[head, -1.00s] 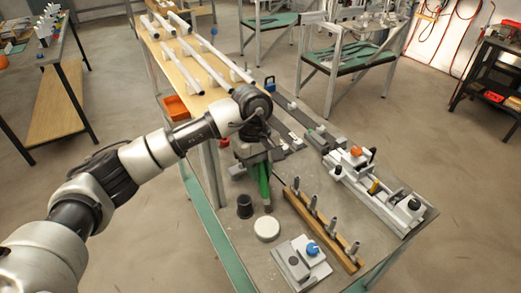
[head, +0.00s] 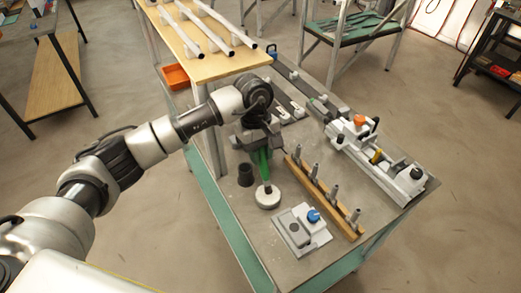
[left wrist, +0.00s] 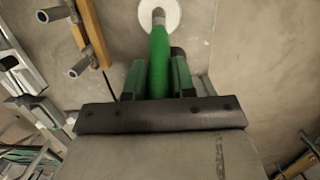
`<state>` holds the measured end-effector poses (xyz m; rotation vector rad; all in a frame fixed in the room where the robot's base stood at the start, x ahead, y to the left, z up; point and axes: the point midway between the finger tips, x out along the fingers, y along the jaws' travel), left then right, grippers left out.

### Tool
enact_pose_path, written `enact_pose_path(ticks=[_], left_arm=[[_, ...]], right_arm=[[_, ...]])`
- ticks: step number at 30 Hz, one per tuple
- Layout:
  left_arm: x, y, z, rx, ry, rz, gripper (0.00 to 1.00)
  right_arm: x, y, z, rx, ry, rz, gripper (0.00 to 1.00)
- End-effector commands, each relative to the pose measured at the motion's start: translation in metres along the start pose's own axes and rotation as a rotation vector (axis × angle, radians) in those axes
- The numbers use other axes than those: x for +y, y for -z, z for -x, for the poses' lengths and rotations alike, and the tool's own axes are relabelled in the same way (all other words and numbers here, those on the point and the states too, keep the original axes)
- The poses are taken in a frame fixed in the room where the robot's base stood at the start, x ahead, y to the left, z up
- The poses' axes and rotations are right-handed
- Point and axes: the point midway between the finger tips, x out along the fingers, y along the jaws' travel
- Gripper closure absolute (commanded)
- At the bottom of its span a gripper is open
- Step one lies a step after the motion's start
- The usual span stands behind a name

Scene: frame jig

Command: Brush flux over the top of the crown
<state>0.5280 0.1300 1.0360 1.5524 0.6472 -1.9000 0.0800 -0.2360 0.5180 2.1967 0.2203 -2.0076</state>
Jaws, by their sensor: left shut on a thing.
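My left gripper (head: 261,147) is shut on a green-handled brush (head: 263,163) and holds it with its tip down. The brush tip is at a round white pot (head: 268,197) on the bench; I cannot tell whether it touches it. In the left wrist view the brush (left wrist: 173,66) runs between the fingers, and its metal end overlaps the white pot (left wrist: 172,8). A grey jig (head: 385,161) with an orange knob (head: 360,120) stands at the bench's right side. I cannot pick out the crown surely in it. My right gripper is not in view.
A black cup (head: 245,175) stands just left of the pot. A wooden rail with several grey pegs (head: 323,198) lies between pot and jig. A grey block with a blue knob (head: 302,230) is in front. A raised wooden rack with white tubes (head: 205,45) is behind.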

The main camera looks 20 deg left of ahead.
Motion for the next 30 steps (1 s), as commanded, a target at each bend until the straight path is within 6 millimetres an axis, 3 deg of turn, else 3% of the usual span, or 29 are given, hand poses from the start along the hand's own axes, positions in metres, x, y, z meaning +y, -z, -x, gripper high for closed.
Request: enact_pose_path(ticks=[30], left_arm=[[0.0001, 0.0012, -0.0051, 0.001, -0.001, 0.0, 0.99]], right_arm=[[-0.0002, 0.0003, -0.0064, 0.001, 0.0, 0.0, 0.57]])
